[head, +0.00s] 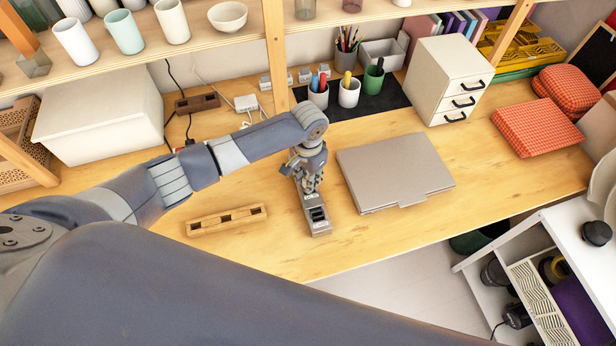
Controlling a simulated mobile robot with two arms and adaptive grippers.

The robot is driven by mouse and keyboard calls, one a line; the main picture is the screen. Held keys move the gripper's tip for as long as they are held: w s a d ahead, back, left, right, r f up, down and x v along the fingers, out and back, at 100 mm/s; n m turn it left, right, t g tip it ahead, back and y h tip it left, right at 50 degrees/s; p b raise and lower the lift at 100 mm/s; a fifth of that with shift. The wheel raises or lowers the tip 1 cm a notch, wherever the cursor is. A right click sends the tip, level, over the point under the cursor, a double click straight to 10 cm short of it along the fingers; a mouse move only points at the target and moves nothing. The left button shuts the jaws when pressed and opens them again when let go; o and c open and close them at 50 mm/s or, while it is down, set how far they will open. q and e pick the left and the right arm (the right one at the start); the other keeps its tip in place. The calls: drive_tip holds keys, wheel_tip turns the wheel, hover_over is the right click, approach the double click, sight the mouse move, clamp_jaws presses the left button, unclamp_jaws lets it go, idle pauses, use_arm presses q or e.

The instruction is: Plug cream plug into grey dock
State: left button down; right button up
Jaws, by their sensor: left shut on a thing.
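The grey dock (318,222) is a narrow block with dark sockets on top, lying on the wooden desk near its front edge. My left gripper (310,190) points down over the far part of the dock. It is shut on the cream plug, which its fingers hide almost wholly. I cannot tell whether the plug is in a socket or just above it. My right gripper is not in view.
A wooden socket block (227,219) lies left of the dock, and a closed laptop (395,170) lies close on the right. Behind are a dark mat (385,98) with pen cups, small white adapters (246,103) and a white bin (98,118).

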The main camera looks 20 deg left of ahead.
use_arm(q)
drive_tip(key=shift+f+p, duration=0.3)
drive_tip(key=shift+f, duration=0.3)
idle(1.8)
drive_tip(key=shift+s+f, duration=0.15)
drive_tip(key=c, duration=1.3)
unclamp_jaws()
drive_tip(key=shift+f, duration=0.1)
drive_tip(key=shift+c, duration=0.2)
wheel_tip(320, 180, up, 12)
drive_tip(key=shift+r, duration=0.1)
